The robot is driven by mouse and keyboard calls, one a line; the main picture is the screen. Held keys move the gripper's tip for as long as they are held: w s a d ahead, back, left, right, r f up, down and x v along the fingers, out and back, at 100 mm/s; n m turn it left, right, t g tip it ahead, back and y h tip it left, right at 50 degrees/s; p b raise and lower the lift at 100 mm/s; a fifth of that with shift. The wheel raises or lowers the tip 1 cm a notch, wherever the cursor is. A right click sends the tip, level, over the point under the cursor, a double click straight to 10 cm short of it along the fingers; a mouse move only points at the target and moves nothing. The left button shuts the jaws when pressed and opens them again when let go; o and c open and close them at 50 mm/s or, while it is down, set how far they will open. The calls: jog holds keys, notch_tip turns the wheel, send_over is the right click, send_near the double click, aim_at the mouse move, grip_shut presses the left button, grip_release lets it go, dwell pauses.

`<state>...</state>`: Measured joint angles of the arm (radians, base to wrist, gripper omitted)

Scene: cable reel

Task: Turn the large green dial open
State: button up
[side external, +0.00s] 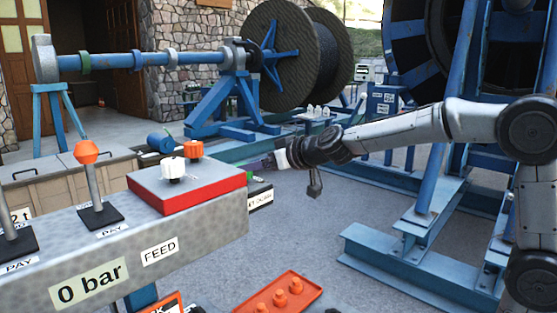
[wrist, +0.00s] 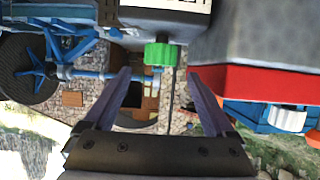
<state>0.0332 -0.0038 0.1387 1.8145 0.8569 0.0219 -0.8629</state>
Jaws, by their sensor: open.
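The green dial (wrist: 165,54) shows in the upper middle of the wrist view as a ribbed green knob below a white labelled block. A thin dark rod runs down the picture just beside it. My gripper (wrist: 158,74) is open, with one finger to either side of the dial's line in the picture. The dial appears ahead of the fingertips, with no visible contact. In the side external view my gripper (side external: 262,163) reaches left toward the right end of the control console; the dial is mostly hidden there.
A grey console (side external: 200,232) carries a red-sided box (side external: 190,184) with white and orange knobs, close to my gripper. A lever with an orange knob (side external: 87,152) stands left. An orange tray (side external: 284,298) lies in front. Blue steel frames stand right; open floor lies between.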

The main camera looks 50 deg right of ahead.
jog(key=v, duration=0.7)
dwell(0.3)
dwell(0.4)
jog(key=s+r, duration=0.3)
jog(key=s, duration=0.2)
jog(key=s+f+g, duration=0.4)
jog(key=s+f, duration=0.5)
jog(key=s, duration=0.4)
jog(key=s+a+f+g, duration=0.1)
jog(key=s+f+g, duration=0.3)
jog(key=s+f, duration=0.5)
jog(key=s, duration=0.4)
jog(key=shift+a+f, duration=0.15)
jog(key=shift+f, duration=0.05)
